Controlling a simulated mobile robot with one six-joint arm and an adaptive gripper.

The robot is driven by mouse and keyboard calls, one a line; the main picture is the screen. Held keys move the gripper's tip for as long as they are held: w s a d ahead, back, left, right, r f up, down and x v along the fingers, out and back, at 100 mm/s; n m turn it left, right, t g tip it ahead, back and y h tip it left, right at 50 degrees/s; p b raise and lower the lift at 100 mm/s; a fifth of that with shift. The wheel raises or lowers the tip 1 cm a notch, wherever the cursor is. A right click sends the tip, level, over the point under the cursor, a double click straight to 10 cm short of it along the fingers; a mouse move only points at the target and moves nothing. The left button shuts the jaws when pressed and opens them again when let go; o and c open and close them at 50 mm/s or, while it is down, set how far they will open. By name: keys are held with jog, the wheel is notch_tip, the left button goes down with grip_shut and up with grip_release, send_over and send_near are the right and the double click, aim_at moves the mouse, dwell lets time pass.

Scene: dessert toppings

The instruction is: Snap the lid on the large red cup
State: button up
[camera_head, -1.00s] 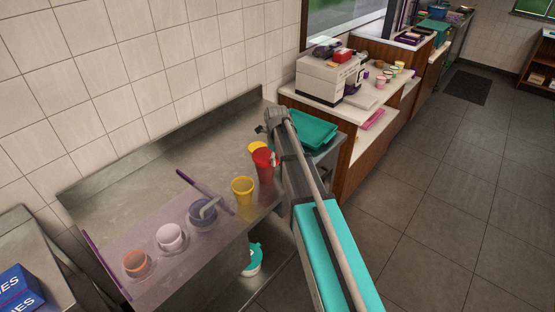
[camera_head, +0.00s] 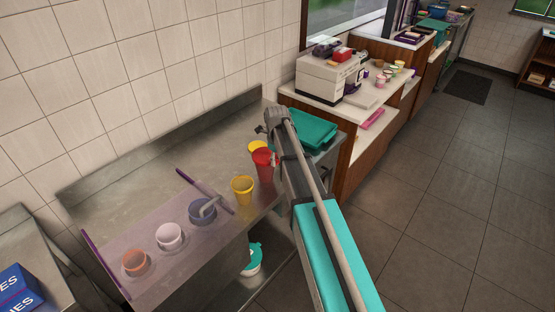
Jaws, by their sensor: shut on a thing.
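The large red cup (camera_head: 264,172) stands upright on the steel counter, just left of my arm. Its upper right side meets my arm in the picture, and I cannot make out whether a lid sits on it. My gripper (camera_head: 276,159) is close against the right side of the red cup's top and is mostly hidden by my own arm. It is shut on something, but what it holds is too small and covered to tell. No separate lid can be made out.
A yellow cup (camera_head: 242,190) stands in front of the red cup and another yellow cup (camera_head: 258,147) behind it. Teal trays (camera_head: 314,130) lie right of my arm. A purple-edged clear guard (camera_head: 205,190) covers several topping tubs at the left. The counter's back left is clear.

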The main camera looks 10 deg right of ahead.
jog(key=o, duration=0.8)
jog(key=shift+o, duration=0.2)
jog(key=shift+o, duration=1.3)
jog(key=shift+r, duration=0.15)
jog(key=shift+s+r+p, duration=0.1)
jog(key=shift+r+p, duration=2.8)
jog(key=shift+p, duration=0.15)
